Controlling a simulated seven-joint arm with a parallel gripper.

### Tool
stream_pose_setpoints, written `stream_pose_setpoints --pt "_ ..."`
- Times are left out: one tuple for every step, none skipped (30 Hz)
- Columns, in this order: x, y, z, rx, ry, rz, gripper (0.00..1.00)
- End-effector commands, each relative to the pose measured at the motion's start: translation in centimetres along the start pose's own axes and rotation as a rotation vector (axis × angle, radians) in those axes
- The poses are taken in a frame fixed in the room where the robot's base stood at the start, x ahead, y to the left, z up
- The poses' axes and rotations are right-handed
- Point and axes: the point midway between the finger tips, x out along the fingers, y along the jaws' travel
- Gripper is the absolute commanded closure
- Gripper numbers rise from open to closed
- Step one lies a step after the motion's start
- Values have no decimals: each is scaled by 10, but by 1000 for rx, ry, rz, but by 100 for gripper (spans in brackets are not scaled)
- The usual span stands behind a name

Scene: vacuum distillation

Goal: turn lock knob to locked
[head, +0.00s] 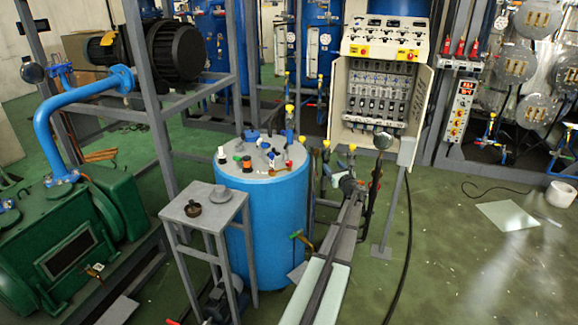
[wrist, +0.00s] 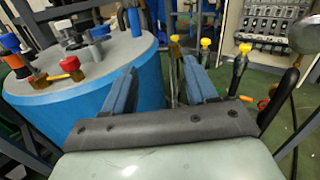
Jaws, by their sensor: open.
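I cannot tell for certain which part is the lock knob. Upright yellow-topped fittings (wrist: 205,44) stand beyond the fingers.
An open switch cabinet (head: 382,85) with a sloped panel stands behind the drum. A small grey table (head: 205,208) stands left of the drum, near green machinery (head: 75,240). A round dark-rimmed disc (wrist: 315,35) is at the wrist view's upper right. Green floor is open at right.

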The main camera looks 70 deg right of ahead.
Motion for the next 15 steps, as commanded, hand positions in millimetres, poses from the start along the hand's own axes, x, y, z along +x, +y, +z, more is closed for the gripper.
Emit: stream_pose_setpoints --pt "11 -11 -2 -9 -4 29 43" --pt "15 -14 -2 -13 -7 50 43" --pt "21 -16 -3 -20 -11 86 43" --pt "25 -17 -3 -23 -14 114 43" --pt "28 -17 -3 -26 -17 142 43" --pt "33 -16 -4 -30 -19 186 43" --pt "37 -14 -5 -31 -22 221 43" --pt "41 -12 -6 -32 -24 259 43" --pt "45 -6 -7 -32 -26 316 43" --pt "47 -2 -8 -31 -27 359 43" --pt "48 2 -9 -29 -27 406 43" --pt "48 9 -11 -23 -27 467 43" --pt "47 15 -12 -19 -26 512 43" --pt "44 20 -12 -14 -25 554 43" --pt "39 28 -12 -5 -23 608 43"
